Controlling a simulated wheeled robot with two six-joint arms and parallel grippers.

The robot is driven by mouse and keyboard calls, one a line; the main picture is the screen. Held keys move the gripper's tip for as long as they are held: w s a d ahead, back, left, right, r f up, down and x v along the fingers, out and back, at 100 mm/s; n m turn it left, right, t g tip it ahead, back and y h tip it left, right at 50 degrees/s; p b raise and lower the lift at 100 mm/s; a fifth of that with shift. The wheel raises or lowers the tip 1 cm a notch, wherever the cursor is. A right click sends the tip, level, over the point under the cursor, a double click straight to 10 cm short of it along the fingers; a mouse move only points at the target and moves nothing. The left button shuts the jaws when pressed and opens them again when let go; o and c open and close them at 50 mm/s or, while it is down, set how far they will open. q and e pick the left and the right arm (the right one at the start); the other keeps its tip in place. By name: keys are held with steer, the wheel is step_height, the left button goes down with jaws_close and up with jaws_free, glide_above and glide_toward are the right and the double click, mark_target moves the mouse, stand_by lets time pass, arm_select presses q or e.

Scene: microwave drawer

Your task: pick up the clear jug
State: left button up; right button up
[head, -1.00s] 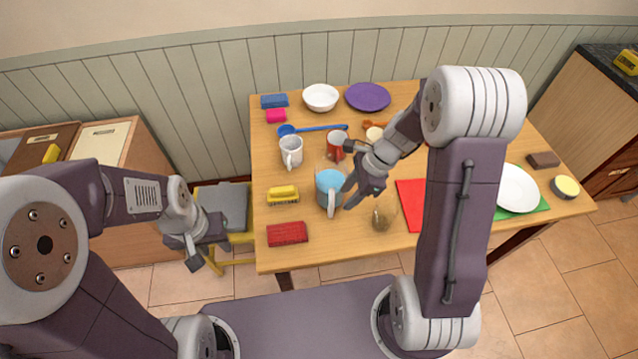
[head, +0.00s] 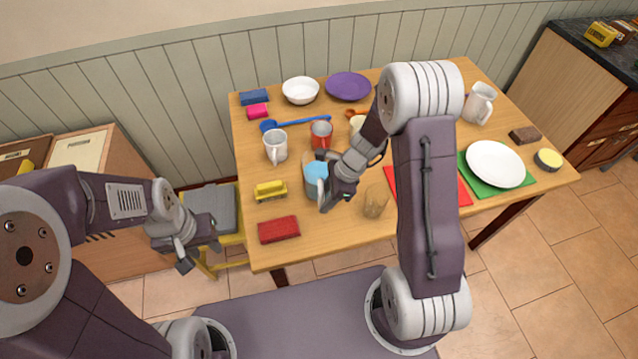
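A see-through brownish vessel (head: 375,202) stands upright on the table, right of my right gripper; whether it has a handle is unclear. Left of that gripper stands a grey-blue mug (head: 314,178) with a light blue top and a pale handle facing me. A faint clear shape (head: 323,156) shows just behind the mug, partly hidden, and I cannot tell what it is. My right gripper (head: 329,196) points down beside the mug's handle and looks open; contact cannot be told. My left gripper (head: 197,259) is open and empty, left of the table.
A white pitcher (head: 479,104) stands at the right rear. A white plate (head: 495,164) lies right. The front table edge is fairly clear.

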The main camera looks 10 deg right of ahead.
steer(key=shift+w+a+f, duration=0.1)
steer(key=shift+a+f, duration=0.1)
steer(key=shift+f, duration=0.35)
jaws_close()
steer(key=shift+r, duration=0.1)
stand_by(0.9)
